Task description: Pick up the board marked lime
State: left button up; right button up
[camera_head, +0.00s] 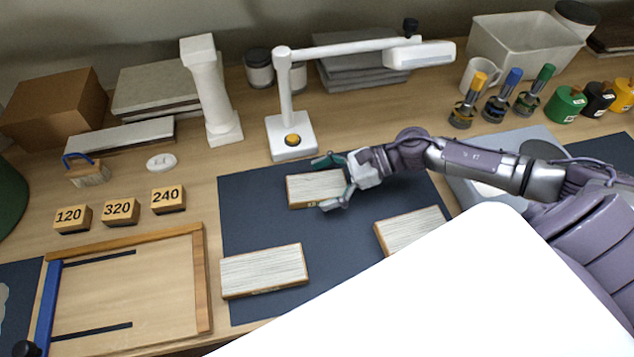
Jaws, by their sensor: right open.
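Three pale, wood-edged boards lie on the dark blue mat (249,221): a back board (312,189), a front left board (263,271) and a right board (408,231). The right board is partly covered by a white shape in front. I cannot read the word lime on any of them; small marks on the front edges are too small to tell. My right gripper (328,182) is open at the back board's right end, one finger beyond its back edge and one at its front edge. I cannot tell whether they touch it. My left gripper is not in view.
A white lamp (292,138) stands behind the mat. Blocks marked 120 (73,219), 320 (120,212) and 240 (168,200) and a wooden frame (203,285) are at left. Brushes, a mug (481,76) and paint jars stand at back right. Bare mat lies between the boards.

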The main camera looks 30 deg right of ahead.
jog(key=shift+w+a+f, duration=0.15)
jog(key=shift+a+f, duration=0.1)
jog(key=shift+a, duration=0.2)
jog(key=c, duration=1.2)
jog(key=shift+r, duration=0.1)
